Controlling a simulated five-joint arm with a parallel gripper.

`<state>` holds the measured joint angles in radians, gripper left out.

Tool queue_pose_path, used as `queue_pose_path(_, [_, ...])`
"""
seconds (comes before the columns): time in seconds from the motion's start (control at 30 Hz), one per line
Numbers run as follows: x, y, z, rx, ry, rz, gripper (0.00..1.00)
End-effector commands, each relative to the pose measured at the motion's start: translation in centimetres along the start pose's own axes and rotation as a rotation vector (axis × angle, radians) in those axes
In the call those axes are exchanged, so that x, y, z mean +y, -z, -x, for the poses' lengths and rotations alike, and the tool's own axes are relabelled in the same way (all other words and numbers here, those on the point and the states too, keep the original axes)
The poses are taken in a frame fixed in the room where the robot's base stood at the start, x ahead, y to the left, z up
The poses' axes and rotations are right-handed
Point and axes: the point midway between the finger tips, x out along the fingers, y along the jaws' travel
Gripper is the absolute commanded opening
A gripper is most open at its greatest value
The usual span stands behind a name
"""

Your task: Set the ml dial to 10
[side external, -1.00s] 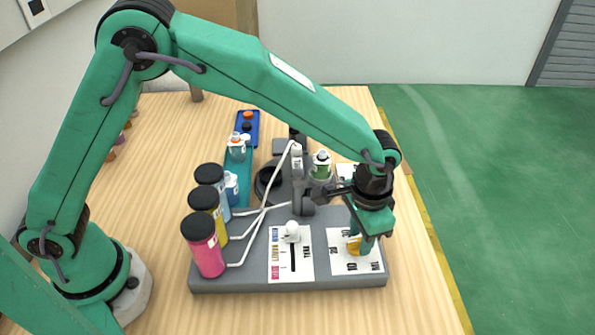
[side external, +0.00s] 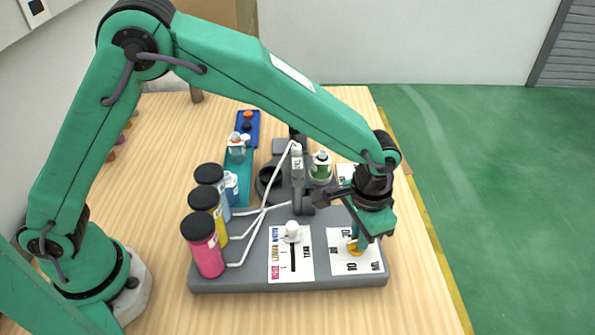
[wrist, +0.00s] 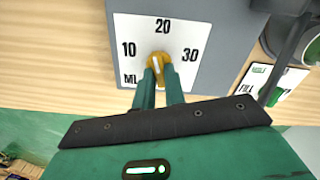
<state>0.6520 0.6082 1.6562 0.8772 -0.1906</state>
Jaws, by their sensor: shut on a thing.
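The ml dial is a yellow knob (wrist: 155,58) on a white card (wrist: 120,35) marked ML, with 10 on the left, 20 at the top and 30 on the right. It also shows in the side view (side external: 353,247), partly covered by my fingers. A white line on the knob points roughly toward 20, tilted slightly to the 10 side in the wrist view. My gripper (wrist: 159,72) is shut on the knob, one finger at each side. In the side view my gripper (side external: 360,241) reaches down to the card from above.
The grey machine base (side external: 225,282) carries pink (side external: 206,250), yellow (side external: 208,220) and blue bottles on the left. A slider with a white knob (side external: 292,230) sits left of the dial card. A green-filled bottle (side external: 321,168) stands behind.

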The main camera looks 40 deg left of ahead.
Motion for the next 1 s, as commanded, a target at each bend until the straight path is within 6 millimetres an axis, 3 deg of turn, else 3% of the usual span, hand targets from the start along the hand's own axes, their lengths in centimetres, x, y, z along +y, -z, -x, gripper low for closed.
queue_pose_path(0.7, [-0.23, -0.04, 0.08, 0.001, 0.000, 0.552, 0.00])
queue_pose_path(1.0, [-0.27, -0.07, 0.09, 0.001, -0.001, 0.706, 0.00])
